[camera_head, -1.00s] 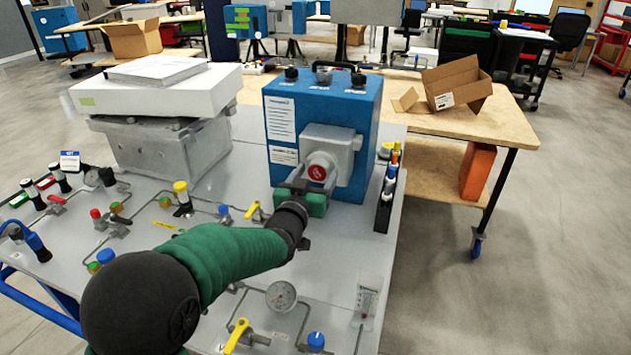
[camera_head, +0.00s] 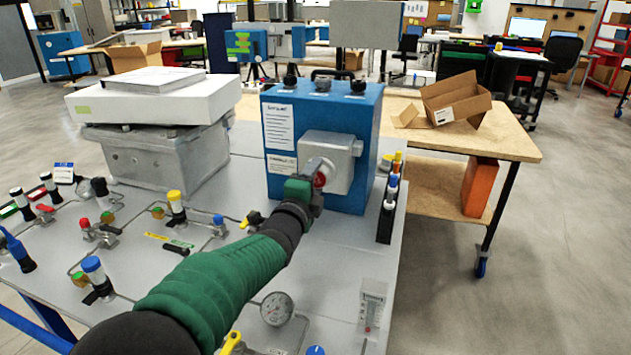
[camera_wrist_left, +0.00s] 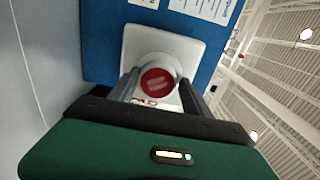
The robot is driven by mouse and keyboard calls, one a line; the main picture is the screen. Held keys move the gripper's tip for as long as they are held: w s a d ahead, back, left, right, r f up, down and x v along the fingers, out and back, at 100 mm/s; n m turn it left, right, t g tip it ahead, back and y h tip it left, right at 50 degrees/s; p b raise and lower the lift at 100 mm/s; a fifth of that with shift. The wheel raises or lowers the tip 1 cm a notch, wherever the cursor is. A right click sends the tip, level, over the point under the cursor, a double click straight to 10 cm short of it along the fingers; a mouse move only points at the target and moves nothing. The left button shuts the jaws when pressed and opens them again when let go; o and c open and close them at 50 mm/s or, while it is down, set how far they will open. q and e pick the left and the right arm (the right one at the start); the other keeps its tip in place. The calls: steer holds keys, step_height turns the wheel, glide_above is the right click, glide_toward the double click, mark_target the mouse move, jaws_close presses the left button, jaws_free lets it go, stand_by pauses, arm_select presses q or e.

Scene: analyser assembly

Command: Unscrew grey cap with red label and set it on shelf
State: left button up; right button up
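The grey cap with a red label (camera_wrist_left: 158,80) sits on the light grey block (camera_head: 340,148) on the front of the blue analyser box (camera_head: 367,110). In the head view only part of its red face (camera_head: 320,180) shows beside my gripper. My left gripper (camera_head: 318,172) is at the cap, rolled so that one finger is above the other. In the left wrist view its two fingers (camera_wrist_left: 158,92) are apart, one to each side of the cap. I see no clear grip on it. My right gripper is not in view.
The grey panel (camera_head: 345,250) carries valves, tubing and a pressure gauge (camera_head: 277,308). A black marker holder (camera_head: 386,222) stands right of the blue box. A white instrument (camera_head: 160,95) is at the left. A wooden table (camera_head: 500,135) with an open carton (camera_head: 457,98) stands behind.

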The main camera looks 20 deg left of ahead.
arm_select(q)
steer(key=shift+r, duration=0.15)
jaws_close()
steer(key=n, duration=2.4)
steer(key=shift+a+r, duration=0.1)
steer(key=shift+r, duration=0.15)
jaws_free()
steer(key=o, duration=0.3)
steer(key=shift+s, duration=0.1)
steer(key=shift+o, duration=0.2)
steer(key=shift+f, duration=0.15)
steer(key=shift+f, duration=0.1)
